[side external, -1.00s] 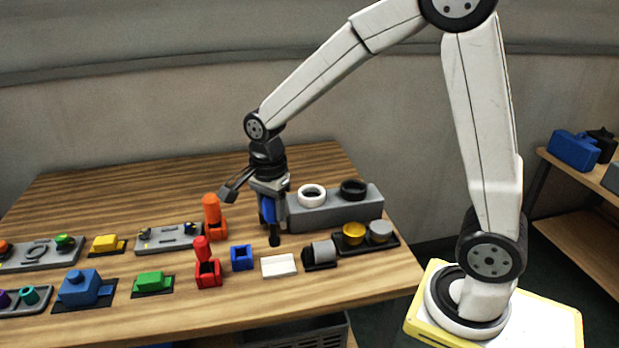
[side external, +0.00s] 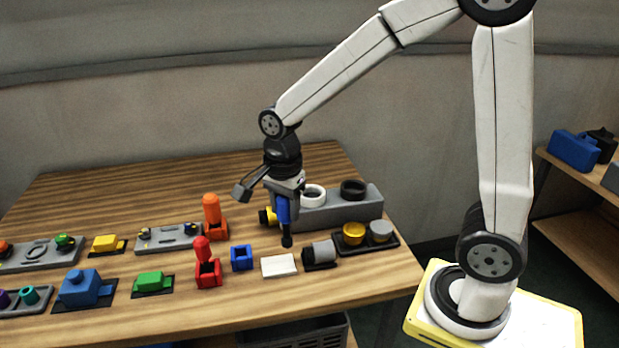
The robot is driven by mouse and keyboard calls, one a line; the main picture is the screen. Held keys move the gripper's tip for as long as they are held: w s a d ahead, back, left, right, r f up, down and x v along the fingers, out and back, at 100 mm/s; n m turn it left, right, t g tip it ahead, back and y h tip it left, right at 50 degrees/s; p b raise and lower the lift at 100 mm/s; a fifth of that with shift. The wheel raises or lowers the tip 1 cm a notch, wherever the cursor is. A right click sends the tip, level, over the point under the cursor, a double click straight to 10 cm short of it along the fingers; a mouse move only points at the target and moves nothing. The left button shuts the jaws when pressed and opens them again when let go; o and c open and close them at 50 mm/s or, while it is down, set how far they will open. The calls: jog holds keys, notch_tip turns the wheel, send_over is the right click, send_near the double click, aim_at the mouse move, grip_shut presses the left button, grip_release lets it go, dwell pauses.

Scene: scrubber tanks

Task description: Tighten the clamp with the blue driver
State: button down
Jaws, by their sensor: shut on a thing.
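My gripper (side external: 285,195) is shut on the blue driver (side external: 283,210), which hangs nearly upright with its black tip down. The driver is in front of the left part of a grey block (side external: 340,210) that carries a white ring (side external: 313,196) and a black ring (side external: 353,190). A yellow knob-like part (side external: 266,217) shows at the block's left end, just left of the driver; I cannot tell for sure whether it belongs to the clamp. The driver's tip looks apart from it. An empty blue holder (side external: 241,257) stands to the front left.
A red driver (side external: 203,250) and an orange driver (side external: 211,208) stand in their holders to the left. A white block (side external: 279,266), a grey cylinder (side external: 322,251) and a dark tray (side external: 390,245) with yellow and grey caps are in front. The back of the table is clear.

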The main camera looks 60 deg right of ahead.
jog(key=shift+w, duration=0.1)
jog(key=shift+w+d, duration=0.35)
jog(key=shift+w, duration=0.05)
jog(key=w+d+f, duration=0.1)
jog(key=w+d, duration=0.9)
jog(key=d, duration=0.3)
jog(key=shift+w, duration=0.15)
jog(key=shift+f, duration=0.15)
jog(key=shift+f, duration=2.4)
